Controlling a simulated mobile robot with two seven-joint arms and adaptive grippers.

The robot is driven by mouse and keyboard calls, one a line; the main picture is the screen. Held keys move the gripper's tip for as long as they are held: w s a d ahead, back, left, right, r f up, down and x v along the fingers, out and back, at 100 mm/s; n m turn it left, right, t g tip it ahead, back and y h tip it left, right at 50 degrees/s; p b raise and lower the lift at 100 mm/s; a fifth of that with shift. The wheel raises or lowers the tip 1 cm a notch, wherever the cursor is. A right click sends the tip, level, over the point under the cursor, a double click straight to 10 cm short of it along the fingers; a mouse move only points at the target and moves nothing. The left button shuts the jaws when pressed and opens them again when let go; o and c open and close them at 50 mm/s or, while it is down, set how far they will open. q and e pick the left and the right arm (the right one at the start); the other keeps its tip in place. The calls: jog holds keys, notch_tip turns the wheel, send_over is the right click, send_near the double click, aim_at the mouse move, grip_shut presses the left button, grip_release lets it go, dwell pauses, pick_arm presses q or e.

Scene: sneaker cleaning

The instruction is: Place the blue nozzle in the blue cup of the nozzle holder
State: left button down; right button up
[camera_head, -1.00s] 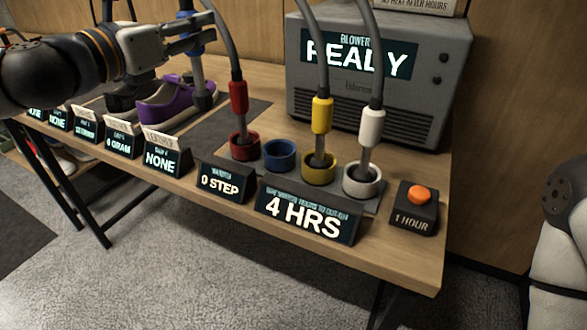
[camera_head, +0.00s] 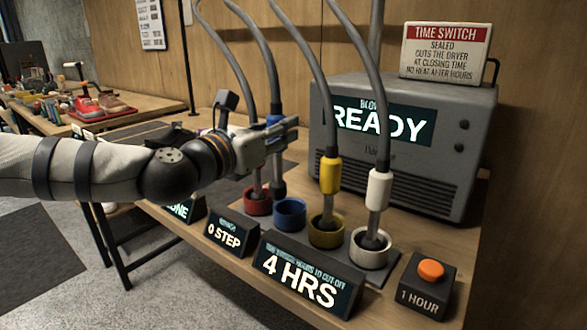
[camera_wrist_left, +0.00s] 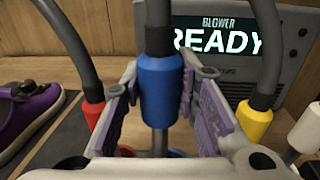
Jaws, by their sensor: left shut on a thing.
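My left gripper (camera_head: 284,130) is shut on the blue nozzle (camera_head: 275,120). The nozzle hangs upright, its grey tip (camera_head: 278,188) above and a little left of the blue cup (camera_head: 290,208) in the head view; how far behind or above the cup is hard to tell. The blue cup has nothing in it. In the left wrist view the blue nozzle (camera_wrist_left: 161,92) is between the two fingers. The nozzle holder (camera_head: 382,266) carries red, blue, yellow and white cups in a row. My right gripper is out of view.
The red cup (camera_head: 258,203) holds the red nozzle (camera_wrist_left: 96,115), close to my left gripper. The yellow nozzle (camera_head: 330,175) and white nozzle (camera_head: 378,190) stand in their cups. The blower (camera_head: 440,140) is behind; hoses rise above. The orange button (camera_head: 431,270) is at front right.

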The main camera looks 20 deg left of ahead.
pick_arm(q)
jog(key=shift+w+d+f, duration=0.2)
jog(key=shift+d+f, duration=0.1)
jog(key=shift+f, duration=0.15)
jog(key=shift+w+d+f, duration=0.2)
jog(key=shift+d+f, duration=0.1)
jog(key=shift+f, duration=0.15)
jog(key=shift+w+d+f+b, duration=0.1)
jog(key=shift+d+f+b, duration=0.1)
jog(key=shift+f, duration=0.75)
jog(key=shift+w+d+f+b, duration=0.1)
jog(key=shift+d+f+b, duration=0.1)
jog(key=shift+f, duration=0.75)
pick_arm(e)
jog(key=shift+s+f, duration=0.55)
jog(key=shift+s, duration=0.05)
pick_arm(q)
jog(key=shift+f, duration=0.2)
jog(key=c, duration=1.2)
grip_release()
jog(key=shift+c, duration=0.2)
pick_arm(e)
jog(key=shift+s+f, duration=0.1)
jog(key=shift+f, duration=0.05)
